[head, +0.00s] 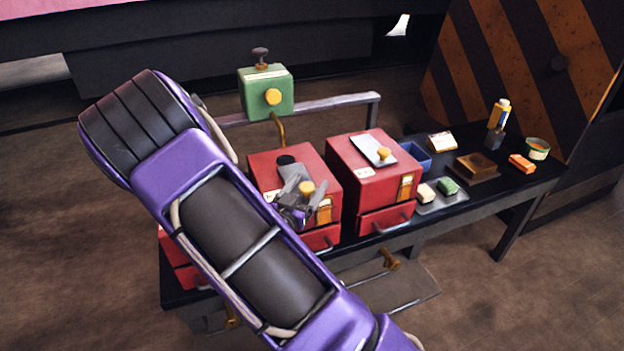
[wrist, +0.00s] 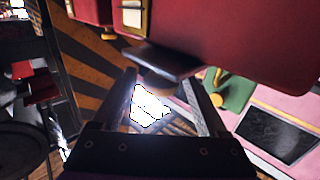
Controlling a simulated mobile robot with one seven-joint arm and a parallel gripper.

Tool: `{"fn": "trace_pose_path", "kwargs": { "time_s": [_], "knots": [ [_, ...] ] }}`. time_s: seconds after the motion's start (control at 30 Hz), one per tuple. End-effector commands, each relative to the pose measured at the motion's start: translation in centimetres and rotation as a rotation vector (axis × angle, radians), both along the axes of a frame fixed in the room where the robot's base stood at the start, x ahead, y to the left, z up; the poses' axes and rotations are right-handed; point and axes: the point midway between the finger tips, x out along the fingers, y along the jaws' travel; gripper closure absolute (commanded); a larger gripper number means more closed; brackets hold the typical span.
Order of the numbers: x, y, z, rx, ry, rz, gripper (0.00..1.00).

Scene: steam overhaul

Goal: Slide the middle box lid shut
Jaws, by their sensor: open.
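The middle red box (head: 265,160) stands on the black bench. Its grey sliding lid (head: 296,174) lies on top with a yellow knob (head: 306,188), and a dark round opening (head: 285,160) shows beyond the lid's far end. My gripper (head: 298,205) is at the box's front top edge, close to the knob. In the wrist view my gripper (wrist: 163,105) is open, its fingers reaching to either side of the brownish knob (wrist: 160,84) under the dark lid plate (wrist: 165,60). I cannot tell whether a finger touches the knob.
The right red box (head: 345,170) has a pale lid with a knob. A left red box (head: 172,245) is mostly hidden by my arm. A green box (head: 267,93) and grey rail stand behind. A tray (head: 450,199), blue bin (head: 415,155) and small items lie at right.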

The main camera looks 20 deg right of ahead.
Motion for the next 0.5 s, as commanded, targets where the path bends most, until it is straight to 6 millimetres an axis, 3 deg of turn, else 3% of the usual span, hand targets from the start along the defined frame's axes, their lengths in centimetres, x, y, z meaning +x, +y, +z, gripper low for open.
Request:
{"fn": "trace_pose_path", "kwargs": {
  "time_s": [0.2,0.5],
  "knots": [
    [1.6,-1.6,0.0,0.001,-0.001,0.0,0.24],
    [1.9,-1.8,0.0,0.001,0.001,0.001,0.24]
  ]
}}
